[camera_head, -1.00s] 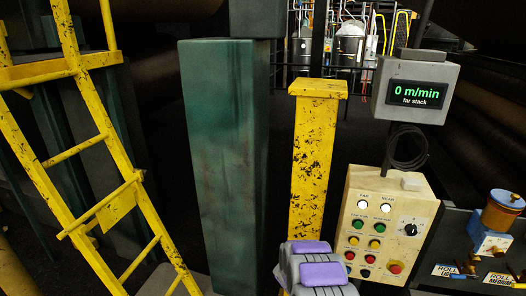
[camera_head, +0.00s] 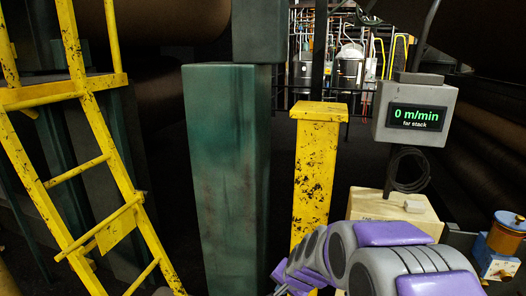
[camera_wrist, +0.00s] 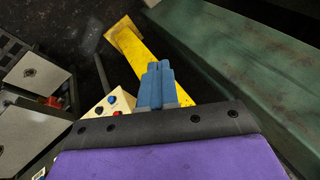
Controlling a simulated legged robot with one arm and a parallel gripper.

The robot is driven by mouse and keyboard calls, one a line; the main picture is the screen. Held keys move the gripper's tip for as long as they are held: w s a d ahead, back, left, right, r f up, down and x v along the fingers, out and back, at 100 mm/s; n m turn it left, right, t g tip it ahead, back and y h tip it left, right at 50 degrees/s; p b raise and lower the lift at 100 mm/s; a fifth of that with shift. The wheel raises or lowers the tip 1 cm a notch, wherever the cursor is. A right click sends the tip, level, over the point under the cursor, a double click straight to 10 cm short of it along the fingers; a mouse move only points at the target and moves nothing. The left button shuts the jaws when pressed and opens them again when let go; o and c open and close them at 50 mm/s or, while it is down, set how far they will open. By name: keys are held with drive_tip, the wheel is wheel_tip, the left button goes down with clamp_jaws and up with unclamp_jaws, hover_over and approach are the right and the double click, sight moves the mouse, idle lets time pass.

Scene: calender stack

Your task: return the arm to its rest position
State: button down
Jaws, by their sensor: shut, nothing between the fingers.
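Beyond the fingers lie the yellow post (camera_wrist: 140,50) and a corner of the button panel (camera_wrist: 106,107). The fingers look apart from both, though the gap is hard to judge.
A green column (camera_head: 226,170) stands left of the yellow post (camera_head: 318,160). A yellow ladder (camera_head: 95,150) is at the left. A display box (camera_head: 414,110) reading 0 m/min hangs at the right. An orange-and-blue device (camera_head: 503,243) sits at the lower right. Dark floor shows between the ladder and column.

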drive_tip(key=s+d+r+n+g+h, duration=0.1)
drive_tip(key=s+d+r+n+g, duration=0.1)
drive_tip(key=s, duration=1)
drive_tip(key=s+d+r+n+g+h, duration=0.1)
drive_tip(key=s+d, duration=0.3)
drive_tip(key=s, duration=0.8)
drive_tip(key=s+d+r+n+g, duration=0.2)
drive_tip(key=s+r+n+g, duration=0.2)
drive_tip(key=s, duration=0.9)
drive_tip(key=shift+d+h, duration=0.4)
